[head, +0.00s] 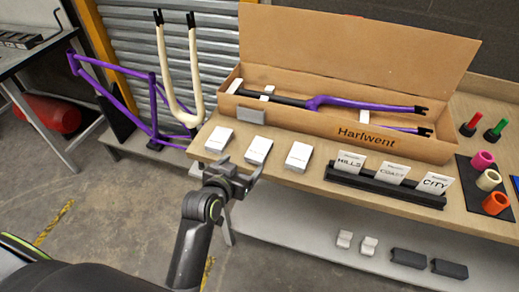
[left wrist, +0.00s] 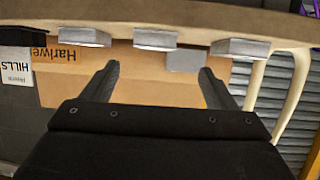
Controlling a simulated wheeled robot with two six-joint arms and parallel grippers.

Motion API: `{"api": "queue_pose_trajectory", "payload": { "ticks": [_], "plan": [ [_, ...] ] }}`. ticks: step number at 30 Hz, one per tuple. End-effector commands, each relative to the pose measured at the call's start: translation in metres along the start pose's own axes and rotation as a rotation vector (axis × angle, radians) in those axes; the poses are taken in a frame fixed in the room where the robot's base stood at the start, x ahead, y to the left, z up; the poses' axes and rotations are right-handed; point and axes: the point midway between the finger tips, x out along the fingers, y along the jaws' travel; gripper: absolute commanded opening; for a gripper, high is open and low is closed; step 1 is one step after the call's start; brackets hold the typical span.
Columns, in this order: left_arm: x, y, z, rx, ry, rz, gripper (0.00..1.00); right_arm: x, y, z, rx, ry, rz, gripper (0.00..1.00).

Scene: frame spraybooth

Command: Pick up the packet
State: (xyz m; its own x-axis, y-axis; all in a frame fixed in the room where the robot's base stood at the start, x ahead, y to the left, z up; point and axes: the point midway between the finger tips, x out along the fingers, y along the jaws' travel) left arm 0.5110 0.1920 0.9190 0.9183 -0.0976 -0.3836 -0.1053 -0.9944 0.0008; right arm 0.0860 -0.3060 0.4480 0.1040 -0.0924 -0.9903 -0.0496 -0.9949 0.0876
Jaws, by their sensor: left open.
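Three similar small white packets lie in a row along the near edge of the wooden bench: a left packet (head: 219,139), a middle packet (head: 258,151) and a right packet (head: 298,157). I cannot tell which one the task means. My left gripper (head: 236,172) is open and empty, just in front of the bench edge, below the left and middle packets. In the left wrist view the open jaws (left wrist: 160,70) point toward the bench, with the middle packet (left wrist: 155,40) in line with the gap between them. My right gripper is not in view.
A long open cardboard box (head: 400,145) holding purple forks stands behind the packets. A black holder (head: 385,187) with several cards is to the right. A purple bike frame (head: 140,90) and cream fork stand at left. A lower shelf (head: 310,238) holds small blocks.

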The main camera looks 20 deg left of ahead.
Motion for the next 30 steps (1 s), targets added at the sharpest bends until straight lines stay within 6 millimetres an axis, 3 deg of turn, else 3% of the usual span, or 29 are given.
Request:
{"api": "queue_pose_trajectory", "payload": {
  "ticks": [9, 20, 30],
  "plan": [
    [0.047, 0.000, -0.001, 0.002, 0.000, 0.000, 0.80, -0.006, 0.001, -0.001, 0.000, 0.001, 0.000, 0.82],
    [0.067, 0.002, -0.003, 0.001, 0.000, 0.000, 0.80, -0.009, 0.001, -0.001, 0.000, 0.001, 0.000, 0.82],
    [0.104, 0.008, -0.007, 0.001, 0.000, 0.000, 0.80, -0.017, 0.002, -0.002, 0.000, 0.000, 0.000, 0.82]
  ]
}}
